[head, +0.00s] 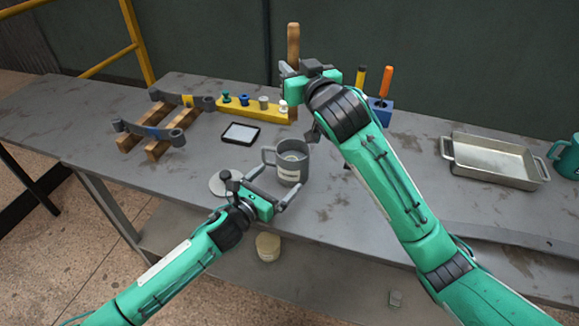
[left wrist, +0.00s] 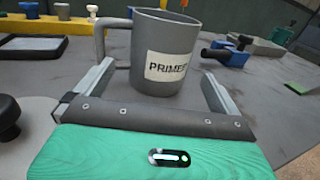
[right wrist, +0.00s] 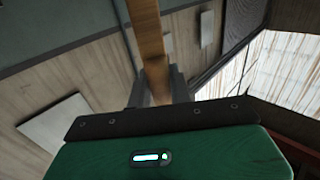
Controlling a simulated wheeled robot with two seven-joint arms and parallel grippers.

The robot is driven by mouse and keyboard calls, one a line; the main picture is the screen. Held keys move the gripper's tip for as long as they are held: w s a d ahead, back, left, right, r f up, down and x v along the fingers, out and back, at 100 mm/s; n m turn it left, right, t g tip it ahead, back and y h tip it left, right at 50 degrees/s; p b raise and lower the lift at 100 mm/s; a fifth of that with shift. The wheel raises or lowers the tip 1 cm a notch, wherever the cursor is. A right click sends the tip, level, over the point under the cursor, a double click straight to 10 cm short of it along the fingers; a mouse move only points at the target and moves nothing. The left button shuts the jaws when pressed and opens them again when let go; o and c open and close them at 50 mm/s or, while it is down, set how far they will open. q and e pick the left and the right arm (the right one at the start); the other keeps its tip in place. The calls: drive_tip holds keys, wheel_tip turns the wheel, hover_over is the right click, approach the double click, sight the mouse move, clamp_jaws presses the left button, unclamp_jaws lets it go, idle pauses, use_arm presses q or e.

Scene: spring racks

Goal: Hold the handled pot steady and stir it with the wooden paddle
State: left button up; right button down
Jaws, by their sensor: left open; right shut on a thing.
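The grey handled pot (head: 291,161) stands upright on the bench with its handle to the left. In the left wrist view the pot (left wrist: 165,52) bears a white PRIMER label. My left gripper (head: 271,187) is open just in front of the pot, its fingers pointing at it, one on each side of its lower front. My right gripper (head: 292,68) is raised above the far side of the bench, shut on the wooden paddle (head: 293,42), which stands up from the jaws. The paddle also shows between the fingers in the right wrist view (right wrist: 150,45).
A round grey lid (head: 218,184) lies left of the pot. Behind are a framed pad (head: 240,134), a yellow peg rack (head: 240,107) and springs on wooden blocks (head: 157,150). A blue holder (head: 381,112) with tools and a metal tray (head: 494,160) stand to the right.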

sight(302, 156)
use_arm(q)
drive_tip(key=x, duration=0.6)
drive_tip(key=shift+w+d, duration=0.2)
drive_tip(key=shift+w, duration=0.05)
